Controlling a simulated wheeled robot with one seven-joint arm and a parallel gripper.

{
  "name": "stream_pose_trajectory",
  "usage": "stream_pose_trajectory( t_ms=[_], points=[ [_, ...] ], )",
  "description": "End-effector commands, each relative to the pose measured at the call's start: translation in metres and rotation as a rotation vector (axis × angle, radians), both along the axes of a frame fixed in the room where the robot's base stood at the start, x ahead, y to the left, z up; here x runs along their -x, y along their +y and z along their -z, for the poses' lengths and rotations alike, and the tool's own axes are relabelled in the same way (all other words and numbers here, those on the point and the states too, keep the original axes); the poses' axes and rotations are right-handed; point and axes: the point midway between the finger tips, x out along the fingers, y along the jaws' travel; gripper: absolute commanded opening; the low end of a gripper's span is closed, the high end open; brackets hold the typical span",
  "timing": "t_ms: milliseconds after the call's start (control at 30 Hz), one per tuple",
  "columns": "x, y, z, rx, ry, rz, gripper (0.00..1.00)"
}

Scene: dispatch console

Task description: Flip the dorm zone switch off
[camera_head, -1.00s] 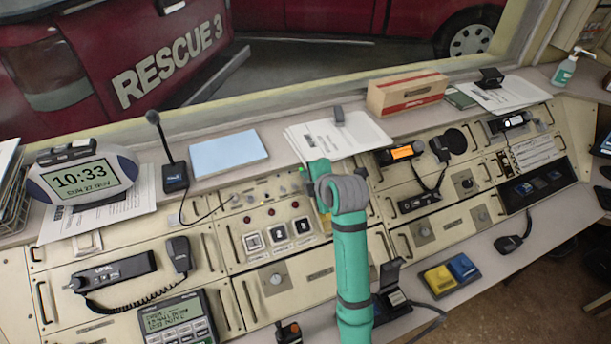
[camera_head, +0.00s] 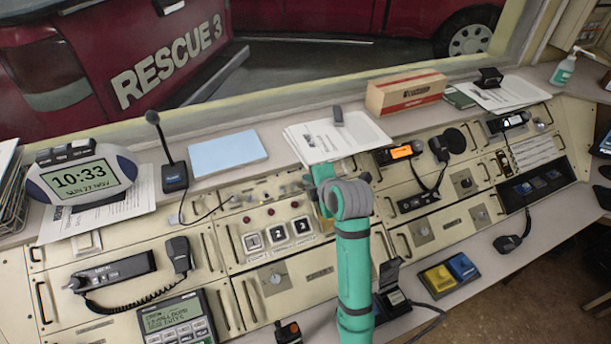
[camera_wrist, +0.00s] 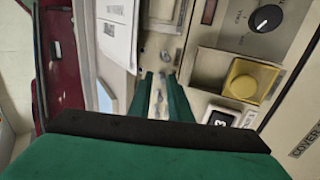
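My gripper (camera_wrist: 160,80) shows in the wrist view as two green fingers with a narrow gap between them. Small metal switches (camera_wrist: 158,102) on the cream panel show in that gap, and no grip on any of them is visible. In the head view a row of small switches (camera_head: 288,188) runs along the upper panel, left of my gripper (camera_head: 318,192). My wrist hides part of that row and most of the fingers. The labels are too small to read, so I cannot tell which switch is the dorm zone one.
In the wrist view a yellow button (camera_wrist: 243,82) and a black knob (camera_wrist: 265,18) are to the right of the fingers. Papers (camera_head: 330,138) lie on the ledge behind. A desk microphone (camera_head: 172,175) stands to the left.

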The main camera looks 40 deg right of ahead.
Motion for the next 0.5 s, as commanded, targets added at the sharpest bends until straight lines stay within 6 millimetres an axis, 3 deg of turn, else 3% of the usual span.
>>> stream_pose_trajectory(
  t_ms=[500],
  points=[
    [0.018, 0.005, -0.031, 0.001, -0.002, -0.001, 0.17]
  ],
)
